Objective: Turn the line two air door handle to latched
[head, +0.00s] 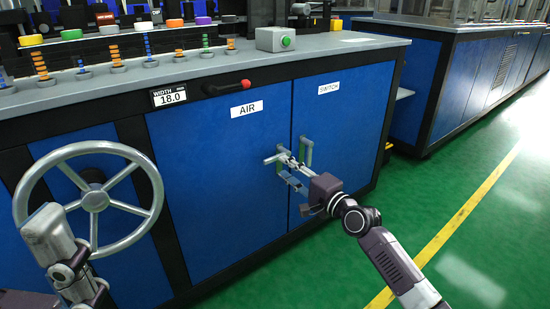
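The blue door labelled AIR (222,185) is closed in the cabinet front. Its grey lever handle (270,160) sits near the door's right edge and points left, roughly level. My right gripper (284,168) is at this handle, coming from the lower right. Its two fingers look spread apart, one above the other, with the upper one close to or touching the lever. Whether they touch is too small to tell. Part of the handle's base is hidden behind the gripper. Only links of my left arm show at the lower left; its fingers do not show.
The SWITCH door (347,130) beside it has an upright grey handle (308,152). A large handwheel (92,200) stands at the left. A red-ended lever (228,88) juts under the countertop (200,72). The green floor (400,220) to the right is clear.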

